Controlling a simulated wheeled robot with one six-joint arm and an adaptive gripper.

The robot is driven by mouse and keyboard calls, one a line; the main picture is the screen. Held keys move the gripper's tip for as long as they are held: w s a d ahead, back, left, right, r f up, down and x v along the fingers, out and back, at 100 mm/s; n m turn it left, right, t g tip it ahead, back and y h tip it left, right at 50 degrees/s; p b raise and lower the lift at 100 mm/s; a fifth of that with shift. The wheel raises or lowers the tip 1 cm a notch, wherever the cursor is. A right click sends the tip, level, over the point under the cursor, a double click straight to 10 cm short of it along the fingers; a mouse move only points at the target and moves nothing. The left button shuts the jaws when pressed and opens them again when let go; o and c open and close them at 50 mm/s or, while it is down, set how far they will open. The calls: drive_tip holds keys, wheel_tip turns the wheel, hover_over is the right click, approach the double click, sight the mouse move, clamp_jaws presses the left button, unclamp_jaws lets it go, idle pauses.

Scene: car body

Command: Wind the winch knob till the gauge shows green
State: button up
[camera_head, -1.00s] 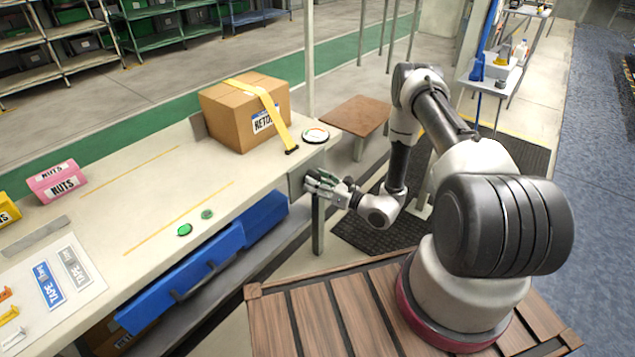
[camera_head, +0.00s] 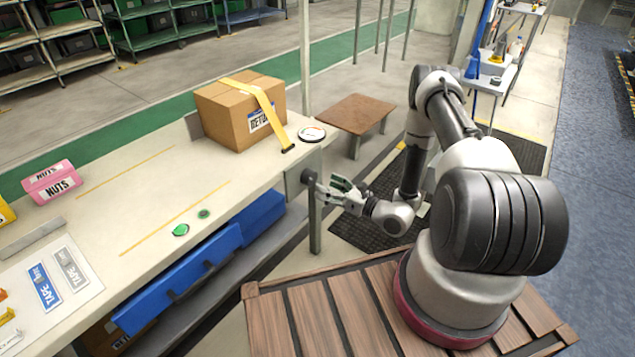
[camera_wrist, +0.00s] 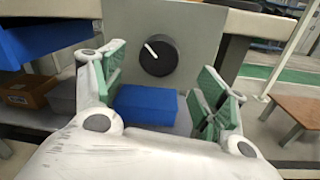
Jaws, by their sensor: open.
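The winch knob (camera_wrist: 158,55) is a round black knob with a white pointer line, on a grey plate (camera_wrist: 193,32) at the end of the workbench. In the wrist view its pointer slants to the upper left. The knob also shows small in the head view (camera_head: 308,176). My gripper (camera_wrist: 160,90) is open and empty, facing the knob from a short distance. In the head view my gripper (camera_head: 338,189) is apart from the plate. The round gauge (camera_head: 312,133) lies on the bench top beside a strapped carton (camera_head: 228,120); its reading is too small to tell.
A yellow strap (camera_head: 265,105) runs over the carton to the bench edge. Blue drawers (camera_head: 180,285) sit under the bench. A brown-topped small table (camera_head: 355,112) stands beyond the bench end. A pink nuts bin (camera_head: 52,183) stands at the left. A bench leg (camera_head: 315,225) is below the plate.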

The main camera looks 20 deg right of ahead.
drive_tip(key=v, duration=0.6)
drive_tip(key=shift+d, duration=0.15)
